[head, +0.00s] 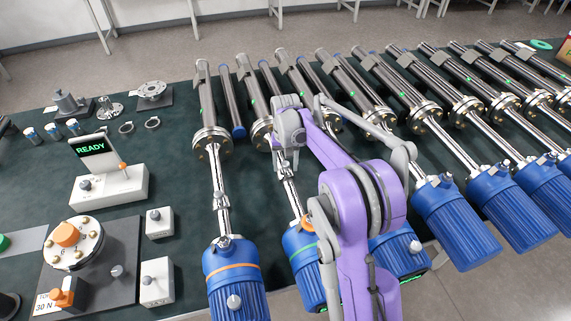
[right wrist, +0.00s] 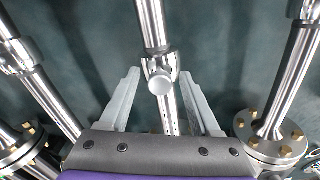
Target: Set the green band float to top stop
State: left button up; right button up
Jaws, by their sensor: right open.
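The green band (head: 303,248) circles the blue housing of the second transmitter from the left. Its bright metal stem (head: 288,180) runs from that housing toward a bolted flange at the back. In the right wrist view a silver collar with a round knob (right wrist: 160,82) sits on the middle stem; I take it for the float. My right gripper (right wrist: 160,75) is open, one finger on each side of the stem near the collar, with visible gaps. It also shows in the head view (head: 286,162), pointing down at the stem. My left gripper is out of view.
The orange-band transmitter (head: 233,268) stands close on the left, and a row of similar transmitters extends right. A bolted flange (right wrist: 270,142) is close to the right finger. A READY display box (head: 108,185) and a torque fixture (head: 75,243) lie left.

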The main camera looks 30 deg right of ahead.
grip_shut()
dwell(1.4)
